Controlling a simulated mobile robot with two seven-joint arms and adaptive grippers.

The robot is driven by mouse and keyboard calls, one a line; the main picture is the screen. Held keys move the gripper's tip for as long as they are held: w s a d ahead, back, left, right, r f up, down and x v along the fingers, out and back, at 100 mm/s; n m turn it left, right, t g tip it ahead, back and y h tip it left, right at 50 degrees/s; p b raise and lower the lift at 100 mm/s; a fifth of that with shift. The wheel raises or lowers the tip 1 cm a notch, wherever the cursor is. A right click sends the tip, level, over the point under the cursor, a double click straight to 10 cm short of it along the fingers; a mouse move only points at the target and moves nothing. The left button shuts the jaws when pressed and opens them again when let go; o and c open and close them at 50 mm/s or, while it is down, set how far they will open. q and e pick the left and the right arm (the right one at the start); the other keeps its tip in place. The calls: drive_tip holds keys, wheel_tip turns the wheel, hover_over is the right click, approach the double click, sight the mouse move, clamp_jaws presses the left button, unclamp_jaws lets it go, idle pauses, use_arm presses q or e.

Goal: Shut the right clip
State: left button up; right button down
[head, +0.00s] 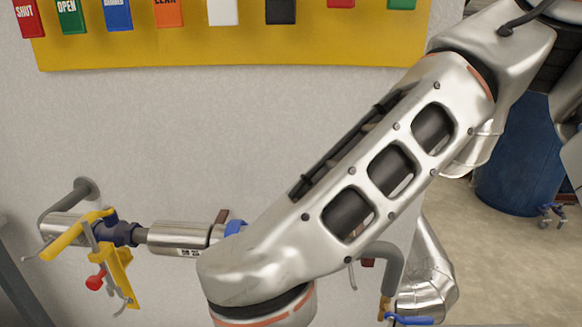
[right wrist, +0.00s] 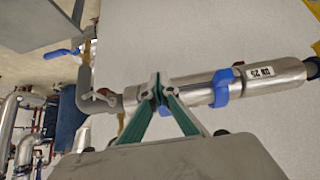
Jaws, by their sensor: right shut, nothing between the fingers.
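A blue collar (right wrist: 222,87) sits around the metal pipe (right wrist: 265,80) in the right wrist view; I cannot tell if it is the right clip. It shows partly in the head view (head: 236,228), beside my arm. A small grey lever (right wrist: 104,97) sits near the pipe's elbow; its role is unclear. My right gripper (right wrist: 160,92), with green fingers, is shut and empty, its tips in front of the pipe between lever and collar. I cannot tell whether they touch it. In the head view my right arm hides this gripper. My left gripper is not in view.
At left in the head view a yellow-handled fitting (head: 115,265) with a red knob (head: 95,282) hangs on the pipe. A yellow panel (head: 240,45) with labelled colour tags is above. A blue drum (head: 515,165) stands at right. The wall between panel and pipe is bare.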

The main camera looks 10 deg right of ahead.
drive_tip(key=v, duration=1.2)
